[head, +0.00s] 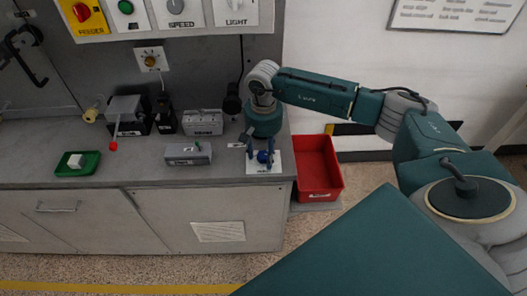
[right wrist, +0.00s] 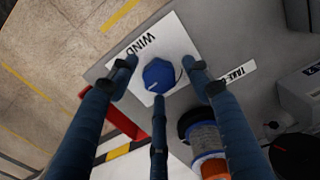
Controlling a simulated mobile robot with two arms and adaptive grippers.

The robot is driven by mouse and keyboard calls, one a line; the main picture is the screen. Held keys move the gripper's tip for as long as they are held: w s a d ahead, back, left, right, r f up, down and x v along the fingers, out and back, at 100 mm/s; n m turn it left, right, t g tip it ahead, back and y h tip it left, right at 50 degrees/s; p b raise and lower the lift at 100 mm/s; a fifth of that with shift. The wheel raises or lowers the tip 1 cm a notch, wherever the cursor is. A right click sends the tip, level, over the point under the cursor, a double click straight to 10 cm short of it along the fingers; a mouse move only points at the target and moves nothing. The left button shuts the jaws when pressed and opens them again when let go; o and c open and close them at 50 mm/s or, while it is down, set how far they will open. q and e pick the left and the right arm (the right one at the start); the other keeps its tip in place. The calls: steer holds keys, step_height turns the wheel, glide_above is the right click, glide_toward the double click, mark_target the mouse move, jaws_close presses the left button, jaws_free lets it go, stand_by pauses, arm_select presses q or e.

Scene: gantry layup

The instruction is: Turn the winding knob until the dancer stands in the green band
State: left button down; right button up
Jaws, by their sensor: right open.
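The blue winding knob (right wrist: 158,75) sits on a white plate marked WIND (right wrist: 176,40) in the right wrist view. In the head view the white plate (head: 275,168) lies at the right end of the grey bench, with the knob (head: 264,157) partly hidden by the fingers. My right gripper (head: 262,150) points down over the knob. In the right wrist view its fingers (right wrist: 157,80) are spread around the knob, with gaps visible between the fingertips and the knob. I cannot make out the dancer or the green band. My left gripper is not in view.
A red bin (head: 330,189) stands right of the bench. Grey boxes (head: 188,161) (head: 203,129) stand left of the knob. A green tray (head: 90,169) holds a white block. A control panel (head: 204,31) overhangs the back. A spool (right wrist: 204,136) sits close to the gripper.

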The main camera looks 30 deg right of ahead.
steer(key=shift+r, duration=0.1)
steer(key=c, duration=1.1)
steer(key=shift+c, duration=0.3)
steer(key=shift+w, duration=0.1)
steer(key=shift+d+m+b, duration=0.1)
steer(key=shift+m+b, duration=1.35)
steer(key=shift+m, duration=0.15)
steer(key=m+b, duration=0.2)
steer(key=m, duration=0.1)
steer(key=shift+m, duration=0.3)
steer(key=m+b, duration=0.2)
steer(key=m, duration=0.1)
steer(key=shift+m, duration=0.3)
steer(key=shift+r+m+b, duration=0.15)
steer(key=shift+m+b, duration=0.5)
steer(key=shift+m, duration=1.25)
steer(key=shift+d, duration=0.1)
